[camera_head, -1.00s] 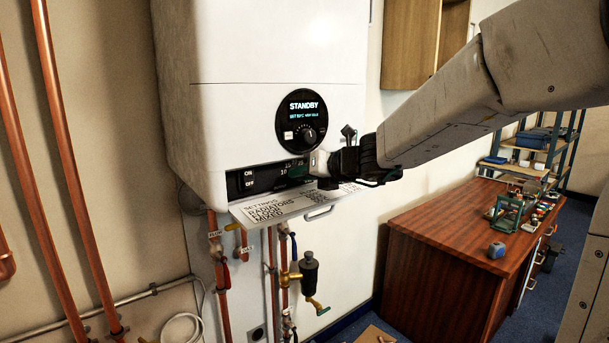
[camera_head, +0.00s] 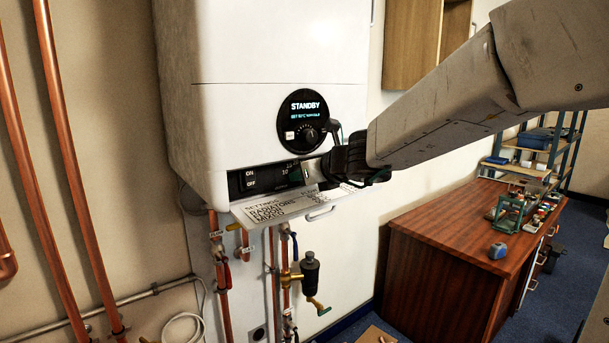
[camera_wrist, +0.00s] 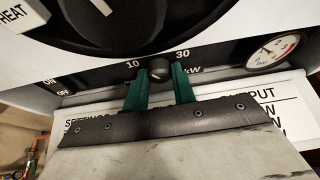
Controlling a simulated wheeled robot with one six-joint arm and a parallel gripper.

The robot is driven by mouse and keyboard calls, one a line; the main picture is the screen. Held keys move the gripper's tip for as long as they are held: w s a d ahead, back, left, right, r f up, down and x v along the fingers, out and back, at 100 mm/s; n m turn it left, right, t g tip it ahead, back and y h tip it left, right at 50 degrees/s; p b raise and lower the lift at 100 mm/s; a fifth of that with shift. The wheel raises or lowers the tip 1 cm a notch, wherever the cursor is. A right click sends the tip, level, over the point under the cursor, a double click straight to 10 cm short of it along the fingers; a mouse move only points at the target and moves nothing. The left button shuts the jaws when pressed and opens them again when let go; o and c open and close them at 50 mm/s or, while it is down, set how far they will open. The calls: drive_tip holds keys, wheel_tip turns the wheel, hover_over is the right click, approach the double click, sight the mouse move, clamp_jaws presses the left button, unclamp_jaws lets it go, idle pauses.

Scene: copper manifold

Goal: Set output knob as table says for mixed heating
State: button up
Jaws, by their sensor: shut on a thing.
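The output knob (camera_wrist: 160,70) is a small dark round knob between the marks 10 and 30 kW in the wrist view. My gripper (camera_wrist: 160,82) has green fingers, one on each side of the knob, and is shut on it. In the head view my gripper (camera_head: 312,170) reaches the control strip from the right and hides the knob. The settings table (camera_head: 280,208) is printed on the folded-down flap, with rows for radiators, floor and mixed. My gripper covers part of it, and its values are not readable here.
The white boiler (camera_head: 260,60) carries a round display (camera_head: 303,118) reading STANDBY, with a larger dial below the text. An on/off switch (camera_head: 249,180) is left of the knob. A pressure gauge (camera_wrist: 272,52) is to its right. Copper pipes and a wooden bench (camera_head: 440,235) stand nearby.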

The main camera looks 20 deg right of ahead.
drive_tip(key=o, duration=1)
drive_tip(key=v, duration=0.8)
drive_tip(key=shift+w, duration=0.1)
